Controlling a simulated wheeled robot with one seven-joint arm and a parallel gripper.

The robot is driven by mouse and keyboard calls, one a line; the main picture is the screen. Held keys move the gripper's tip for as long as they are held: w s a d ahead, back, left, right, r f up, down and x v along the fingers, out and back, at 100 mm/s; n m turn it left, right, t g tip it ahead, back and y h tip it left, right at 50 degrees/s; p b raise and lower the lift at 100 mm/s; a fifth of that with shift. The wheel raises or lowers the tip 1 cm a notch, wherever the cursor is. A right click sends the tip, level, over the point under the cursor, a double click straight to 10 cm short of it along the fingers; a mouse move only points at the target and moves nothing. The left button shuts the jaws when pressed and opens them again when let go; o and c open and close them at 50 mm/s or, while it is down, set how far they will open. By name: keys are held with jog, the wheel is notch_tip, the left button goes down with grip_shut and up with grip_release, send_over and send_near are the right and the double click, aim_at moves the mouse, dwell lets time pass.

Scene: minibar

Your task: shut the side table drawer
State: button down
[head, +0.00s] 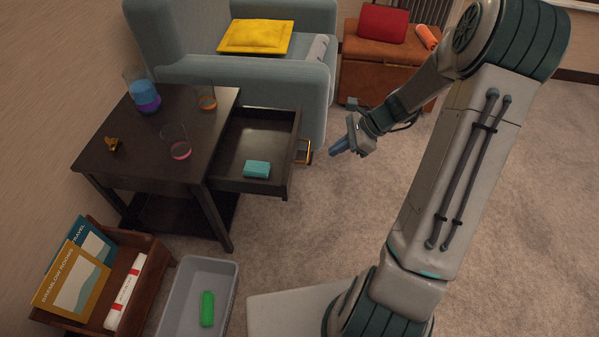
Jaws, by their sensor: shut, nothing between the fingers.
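The dark wood side table (140,170) stands at the left in the head view. Its drawer (240,143) is pulled well out toward the right, with a brass-coloured handle (304,151) on its front. A teal block (257,169) lies inside the drawer near the front corner. My gripper (333,151) is shut and empty. It is just to the right of the handle, with its fingertips pointing left toward it. A small gap shows between fingertips and handle.
A blue armchair (230,75) with a yellow cushion (256,37) stands behind the drawer. Glasses (175,141) stand on the tabletop. A grey bin (232,275) and a wooden book crate (150,262) are in front.

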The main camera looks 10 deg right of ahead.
notch_tip(320, 180, down, 4)
jog(key=w+d+r+m, duration=0.1)
jog(key=m, duration=0.1)
jog(key=b, duration=0.5)
send_near(291, 169)
jog(key=s+x, duration=0.1)
jog(key=x, duration=0.4)
jog(key=shift+w+a+t+y, duration=0.15)
jog(key=shift+a+t+y, duration=0.1)
jog(key=shift+t+y, duration=0.15)
jog(key=shift+a, duration=0.1)
